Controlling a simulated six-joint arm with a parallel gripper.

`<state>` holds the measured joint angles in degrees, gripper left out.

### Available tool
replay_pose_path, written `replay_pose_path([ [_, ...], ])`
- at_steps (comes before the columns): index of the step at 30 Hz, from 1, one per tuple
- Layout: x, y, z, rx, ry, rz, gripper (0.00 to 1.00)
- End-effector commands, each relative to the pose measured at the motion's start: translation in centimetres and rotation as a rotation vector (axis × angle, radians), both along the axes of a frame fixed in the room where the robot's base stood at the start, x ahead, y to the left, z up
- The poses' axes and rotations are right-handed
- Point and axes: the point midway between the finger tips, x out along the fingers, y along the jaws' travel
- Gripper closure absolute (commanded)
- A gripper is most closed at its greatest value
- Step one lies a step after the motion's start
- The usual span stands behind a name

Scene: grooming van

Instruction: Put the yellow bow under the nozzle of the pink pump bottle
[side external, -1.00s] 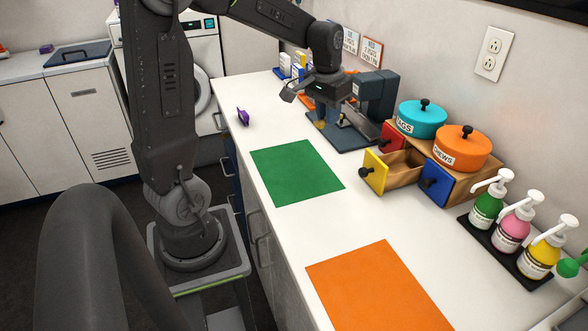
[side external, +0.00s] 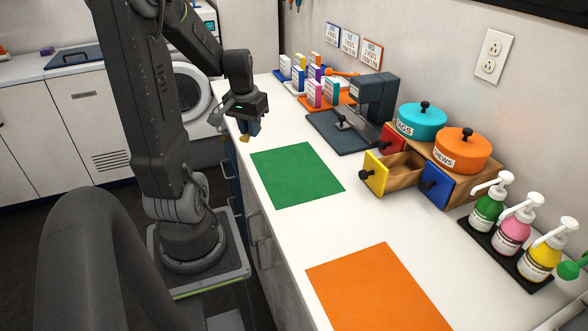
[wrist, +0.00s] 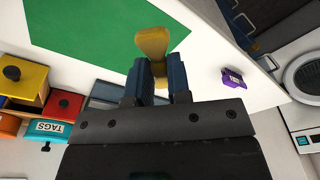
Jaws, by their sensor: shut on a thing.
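The yellow bow (wrist: 153,43) is held between the fingertips of my gripper (wrist: 161,72) in the wrist view. In the side external view the bow (side external: 244,139) shows as a small yellow tip below my gripper (side external: 248,128), which hangs above the counter near the far left corner of the green mat. The pink pump bottle (side external: 511,232) with a white nozzle (side external: 523,205) stands upright on a dark tray at the right, between the green and yellow bottles. It is far from my gripper. The space under its nozzle looks empty.
The green bottle (side external: 486,209) and yellow bottle (side external: 541,257) flank the pink one. The drawer box with its open yellow drawer (side external: 375,173) stands between. The green mat (side external: 297,174) and orange mat (side external: 375,290) are bare. A purple item (wrist: 232,77) lies on the counter.

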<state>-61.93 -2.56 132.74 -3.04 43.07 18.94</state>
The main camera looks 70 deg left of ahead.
Motion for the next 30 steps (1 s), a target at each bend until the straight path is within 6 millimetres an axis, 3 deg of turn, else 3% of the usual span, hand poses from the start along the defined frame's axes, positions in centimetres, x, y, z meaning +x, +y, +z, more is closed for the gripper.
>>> replay_pose_path([
  [15,9.1,-4.4,-6.1,-0.002,0.001,-0.007,1.00],
  [21,10.1,-4.9,-7.1,-0.001,0.002,-0.003,1.00],
  [30,10.0,-4.9,-10.7,-0.001,0.002,-0.002,1.00],
])
